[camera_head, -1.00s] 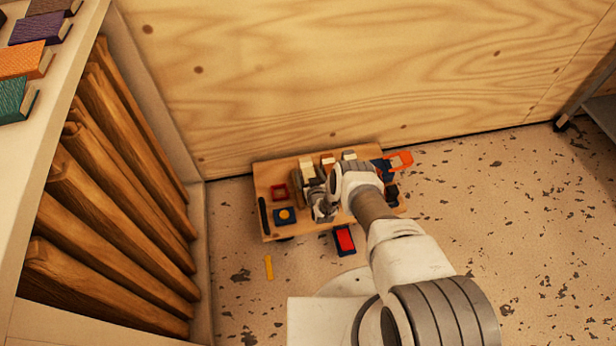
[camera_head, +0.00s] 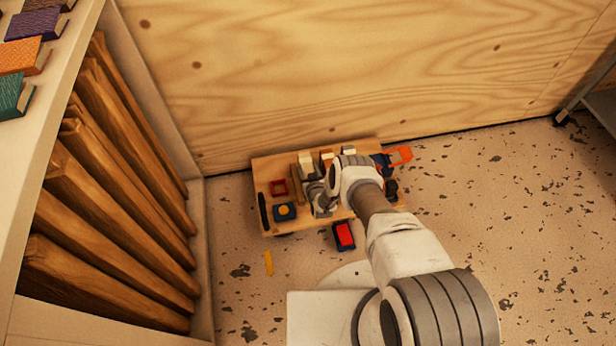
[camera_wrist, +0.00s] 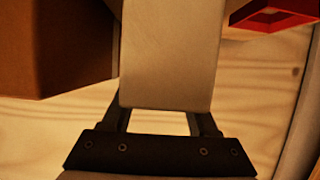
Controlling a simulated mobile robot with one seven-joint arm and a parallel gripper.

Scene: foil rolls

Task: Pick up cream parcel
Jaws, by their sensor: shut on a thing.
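The cream parcel (camera_wrist: 170,55) is a pale upright-edged block that fills the upper middle of the wrist view. My gripper (camera_wrist: 161,119) is shut on it, with a dark finger at each side of its near end. The fingertips are hidden by the parcel. In the head view my gripper (camera_head: 319,199) is over the middle of the wooden table, and my arm covers part of what is there. A cream block (camera_head: 306,163) shows just behind it; I cannot tell whether it is the held parcel.
A brown box (camera_wrist: 55,45) is close on the left in the wrist view; a red open frame (camera_wrist: 275,15) is at upper right. Shelving stands left.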

